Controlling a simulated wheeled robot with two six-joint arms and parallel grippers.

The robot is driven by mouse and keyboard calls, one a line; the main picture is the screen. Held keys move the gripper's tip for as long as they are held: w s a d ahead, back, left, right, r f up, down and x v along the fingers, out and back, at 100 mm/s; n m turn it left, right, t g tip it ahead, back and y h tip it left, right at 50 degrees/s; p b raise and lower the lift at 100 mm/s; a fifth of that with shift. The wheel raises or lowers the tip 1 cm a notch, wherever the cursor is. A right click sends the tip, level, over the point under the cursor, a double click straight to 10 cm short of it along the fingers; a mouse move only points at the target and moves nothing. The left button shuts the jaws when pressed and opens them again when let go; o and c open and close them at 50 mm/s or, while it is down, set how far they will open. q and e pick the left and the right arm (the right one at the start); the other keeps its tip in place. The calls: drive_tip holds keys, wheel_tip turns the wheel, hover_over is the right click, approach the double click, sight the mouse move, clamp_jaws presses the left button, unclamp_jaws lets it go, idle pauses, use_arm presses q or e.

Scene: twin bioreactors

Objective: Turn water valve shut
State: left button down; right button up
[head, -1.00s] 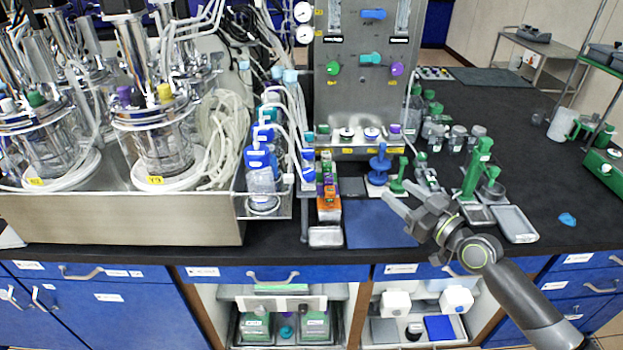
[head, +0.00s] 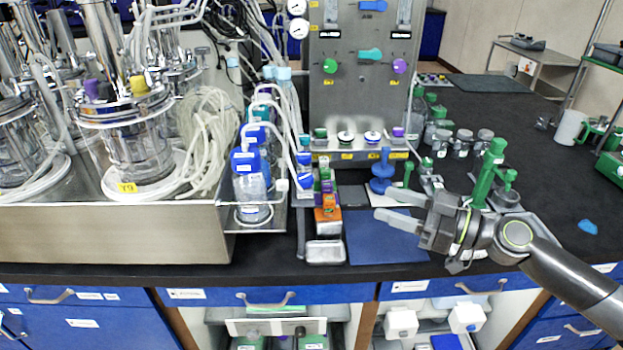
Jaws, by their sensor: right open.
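A steel panel (head: 362,100) stands at the back centre. It carries a blue valve handle (head: 373,5) at the top edge and a teal valve handle (head: 370,54) lower down, both lying roughly level. A green knob (head: 330,66) and a purple knob (head: 400,66) sit to either side below. Which of these is the water valve I cannot tell from the labels. My right gripper (head: 377,204) is open and empty, pointing left over the bench in front of the panel, well below and apart from the handles. My left gripper is not in view.
A blue mat (head: 385,240) lies under my right gripper. A blue stand (head: 382,172) and green stand (head: 488,172) rise close to it. Glass vessels (head: 135,140) and blue-capped bottles (head: 249,185) fill the left. The black bench at the right has free room.

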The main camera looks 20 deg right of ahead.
sight(312, 180)
drive_tip(key=shift+p+x, duration=3.7)
drive_tip(key=shift+x, duration=4.8)
drive_tip(key=shift+w+d+f, duration=0.15)
drive_tip(key=c, duration=1)
